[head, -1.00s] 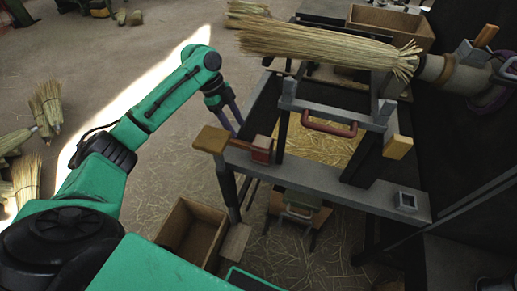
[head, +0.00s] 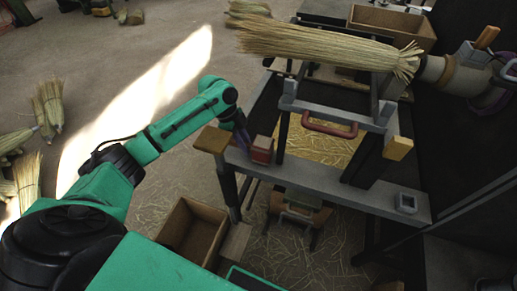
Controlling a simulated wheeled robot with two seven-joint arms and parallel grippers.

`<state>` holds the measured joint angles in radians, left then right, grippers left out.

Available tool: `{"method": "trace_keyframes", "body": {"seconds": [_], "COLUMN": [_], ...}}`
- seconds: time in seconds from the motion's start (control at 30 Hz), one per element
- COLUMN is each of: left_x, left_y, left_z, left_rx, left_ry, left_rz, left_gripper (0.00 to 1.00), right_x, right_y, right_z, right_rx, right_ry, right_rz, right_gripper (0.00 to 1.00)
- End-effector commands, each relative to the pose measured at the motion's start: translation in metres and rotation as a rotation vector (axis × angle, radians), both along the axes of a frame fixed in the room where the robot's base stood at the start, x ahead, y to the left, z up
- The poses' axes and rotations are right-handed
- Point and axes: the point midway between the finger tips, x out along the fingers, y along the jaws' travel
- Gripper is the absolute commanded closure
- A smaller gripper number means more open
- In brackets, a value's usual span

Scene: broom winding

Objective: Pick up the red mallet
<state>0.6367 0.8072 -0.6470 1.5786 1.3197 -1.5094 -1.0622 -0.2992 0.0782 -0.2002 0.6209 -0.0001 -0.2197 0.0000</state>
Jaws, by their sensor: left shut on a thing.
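The red mallet's head (head: 262,150) shows as a small red block on the left part of the grey bench. Its handle is hard to make out. My left gripper (head: 245,138) is at the mallet, just left of and behind the red head, with its fingers pointing down. It is shut on the mallet, though the contact itself is small and partly hidden. The mallet looks still at bench height. My right gripper is out of view.
A straw broom (head: 315,43) lies across the grey frame above the bench (head: 330,190). A red curved handle (head: 330,129) is right of the mallet. An open box (head: 192,232) stands on the floor below.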

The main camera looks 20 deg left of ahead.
Motion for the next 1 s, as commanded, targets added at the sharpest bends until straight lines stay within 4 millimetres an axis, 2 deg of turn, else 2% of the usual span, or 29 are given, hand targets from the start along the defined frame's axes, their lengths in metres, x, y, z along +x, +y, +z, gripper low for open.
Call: {"method": "trace_keyframes", "body": {"seconds": [0.27,0.57,0.77,1.0], "left_x": [0.001,0.002,-0.002,-0.006], "left_y": [0.000,0.001,0.048,0.127], "left_z": [0.004,0.039,0.034,0.033], "left_rx": [-0.001,-0.002,0.000,-0.002], "left_ry": [-0.003,-0.006,0.000,-0.002], "left_rz": [0.000,0.000,0.007,0.008], "left_gripper": [1.00,1.00,1.00,1.00], "right_x": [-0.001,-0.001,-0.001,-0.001], "right_y": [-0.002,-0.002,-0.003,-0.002], "right_z": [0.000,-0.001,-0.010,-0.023], "right_rx": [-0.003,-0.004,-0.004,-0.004], "right_ry": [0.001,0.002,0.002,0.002], "right_rz": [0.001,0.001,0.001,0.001], "right_gripper": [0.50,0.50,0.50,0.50]}}
